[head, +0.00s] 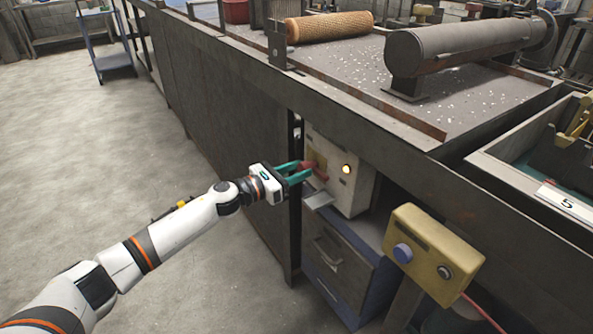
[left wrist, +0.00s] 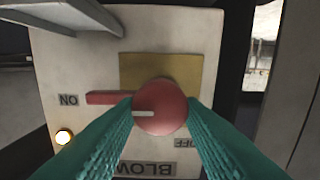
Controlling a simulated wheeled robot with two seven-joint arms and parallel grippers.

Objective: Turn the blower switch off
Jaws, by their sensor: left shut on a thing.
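The blower switch is a round red knob (left wrist: 160,108) on a yellow plate (left wrist: 165,72), fixed to a white box (head: 349,190) under the bench. Its red bar (left wrist: 105,97) points toward the ON label (left wrist: 68,100) in the left wrist view. The OFF label (left wrist: 187,143) is near the right finger, partly hidden. A lamp on the box (head: 346,169) glows; it also shows in the left wrist view (left wrist: 63,137). My left gripper (head: 307,172) has its teal fingers shut on the knob, one on each side. My right gripper is out of view.
A yellow control box (head: 428,258) with a blue button stands in front, right of the white box. A grey drawer cabinet (head: 340,262) is below. The metal bench (head: 260,95) holds a dark cylinder (head: 460,45) and an orange mesh tube (head: 330,26). The floor at left is clear.

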